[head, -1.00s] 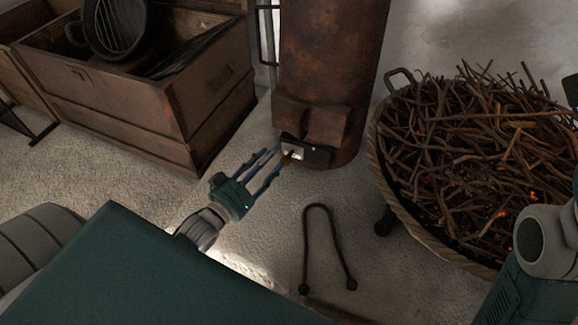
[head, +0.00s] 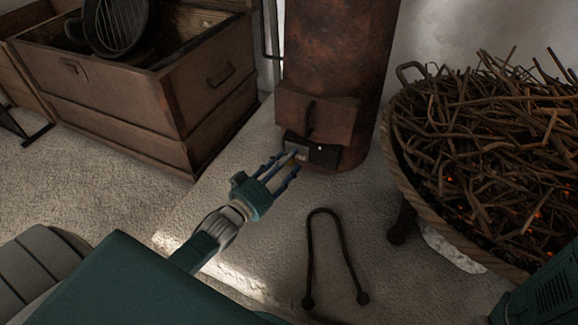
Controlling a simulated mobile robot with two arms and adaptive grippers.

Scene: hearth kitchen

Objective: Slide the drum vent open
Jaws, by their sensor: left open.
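The rusty drum (head: 335,50) stands upright against the wall at the top middle of the head view. Low on its front is a dark vent (head: 325,155) with a small light-grey patch at its left part. My left gripper (head: 288,161) is open, with its fingers at the left part of the vent. I cannot tell whether the fingers touch it. The fingers hide some of the vent's left side. My right gripper is not in view.
Dark metal tongs (head: 346,258) lie on the pale floor in front of the drum. A wide basket (head: 392,160) of twigs with glowing embers stands at the right. A wooden chest (head: 120,110) stands at the left.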

